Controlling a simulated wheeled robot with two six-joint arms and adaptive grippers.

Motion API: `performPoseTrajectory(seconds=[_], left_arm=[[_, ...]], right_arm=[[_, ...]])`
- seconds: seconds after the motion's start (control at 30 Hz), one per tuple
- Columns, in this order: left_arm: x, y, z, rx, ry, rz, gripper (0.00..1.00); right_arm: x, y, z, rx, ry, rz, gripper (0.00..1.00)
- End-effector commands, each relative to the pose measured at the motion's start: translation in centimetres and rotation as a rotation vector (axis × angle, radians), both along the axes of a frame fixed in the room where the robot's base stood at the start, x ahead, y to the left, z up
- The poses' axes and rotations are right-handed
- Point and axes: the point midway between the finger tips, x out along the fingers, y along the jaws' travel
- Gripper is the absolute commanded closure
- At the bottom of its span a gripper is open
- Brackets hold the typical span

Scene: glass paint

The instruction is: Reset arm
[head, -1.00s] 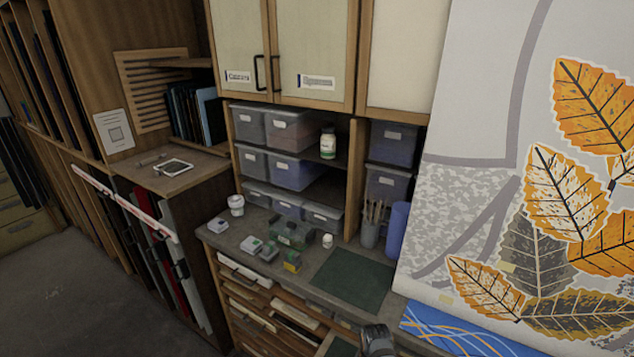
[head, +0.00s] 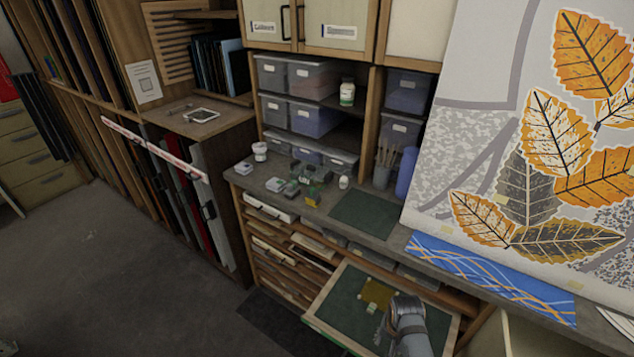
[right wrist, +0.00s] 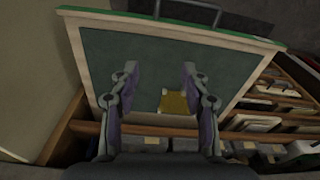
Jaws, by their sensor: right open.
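My right gripper (right wrist: 157,75) is open and empty in the right wrist view, its two fingers apart over a pulled-out drawer with a green lining (right wrist: 145,60). In the head view my right arm comes in from the bottom, over the right part of the same drawer (head: 335,300). A small yellow-brown piece (head: 378,293) lies on the drawer's green lining; in the right wrist view it shows beside the right finger (right wrist: 174,103). My left gripper is not in view.
The worktop holds a green mat (head: 365,216), a white jar (head: 260,151), small boxes (head: 310,196) and a brush pot (head: 382,170). A large leaf-patterned panel (head: 480,130) stands at right. Open grey floor (head: 110,270) lies at lower left.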

Motion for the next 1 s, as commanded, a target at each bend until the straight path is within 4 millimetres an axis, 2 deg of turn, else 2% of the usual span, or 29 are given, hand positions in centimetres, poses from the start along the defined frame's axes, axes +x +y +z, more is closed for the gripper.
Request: performPoseTrajectory(seconds=[0.2, 0.37, 0.53, 0.83, 1.0], left_arm=[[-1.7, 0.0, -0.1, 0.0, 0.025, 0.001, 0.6], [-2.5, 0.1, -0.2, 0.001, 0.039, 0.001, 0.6], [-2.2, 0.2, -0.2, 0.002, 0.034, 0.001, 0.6], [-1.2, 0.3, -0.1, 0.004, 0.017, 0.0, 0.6], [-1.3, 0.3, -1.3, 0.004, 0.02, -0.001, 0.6]], right_arm=[[-3.5, -2.6, 3.2, -0.043, -0.058, 0.122, 0.54], [-6.0, -3.7, 6.2, -0.077, -0.103, 0.231, 0.54], [-8.5, -4.2, 9.6, -0.109, -0.143, 0.346, 0.54], [-12.0, -4.0, 14.9, -0.149, -0.198, 0.524, 0.54], [-11.1, -4.3, 9.9, -0.145, -0.181, 0.519, 0.54]])
